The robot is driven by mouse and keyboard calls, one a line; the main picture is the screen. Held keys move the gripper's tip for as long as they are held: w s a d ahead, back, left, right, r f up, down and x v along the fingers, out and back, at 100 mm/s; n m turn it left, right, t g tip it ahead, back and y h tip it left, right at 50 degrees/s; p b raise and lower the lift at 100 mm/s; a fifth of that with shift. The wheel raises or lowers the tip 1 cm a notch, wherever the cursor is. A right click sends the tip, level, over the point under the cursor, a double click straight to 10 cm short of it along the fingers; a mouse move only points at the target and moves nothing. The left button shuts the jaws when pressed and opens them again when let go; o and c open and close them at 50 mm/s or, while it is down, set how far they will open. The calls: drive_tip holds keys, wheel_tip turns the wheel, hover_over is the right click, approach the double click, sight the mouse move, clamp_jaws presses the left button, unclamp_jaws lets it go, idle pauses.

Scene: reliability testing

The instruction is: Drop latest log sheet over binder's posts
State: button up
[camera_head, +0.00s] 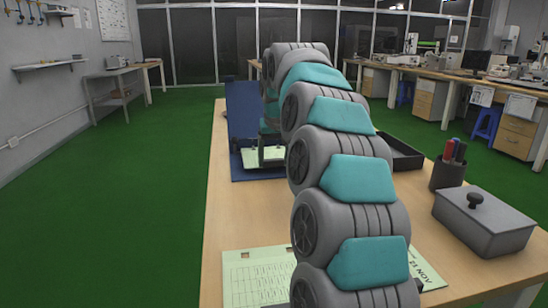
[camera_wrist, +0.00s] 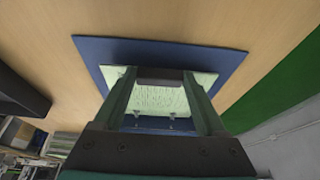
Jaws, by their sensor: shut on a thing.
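A blue binder (camera_wrist: 100,52) lies open at the far end of the table, with a pale green sheet (camera_wrist: 205,77) on it. The binder (camera_head: 240,110) and this sheet (camera_head: 249,158) also show in the head view, partly behind my arm. Small metal posts (camera_wrist: 171,119) show near the sheet's edge in the wrist view. My gripper (camera_wrist: 160,78) is over the binder, its fingers shut on a dark bar (camera_wrist: 160,75). I cannot tell whether the bar touches the sheet. Another pale green log sheet (camera_head: 250,282), with holes and printed rows, lies at the near end, partly hidden by my arm.
A black tray (camera_head: 402,155) lies right of my arm. A dark pen cup (camera_head: 447,174) and a grey lidded box (camera_head: 485,225) stand along the table's right side. The tabletop (camera_head: 228,215) left of my arm is clear between the binder and the near sheet.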

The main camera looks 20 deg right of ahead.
drive_tip(key=shift+f+b, duration=0.3)
drive_tip(key=shift+f, duration=0.3)
idle(0.4)
drive_tip(key=o, duration=1.3)
drive_tip(key=shift+r, duration=0.15)
drive_tip(key=shift+v, duration=3.75)
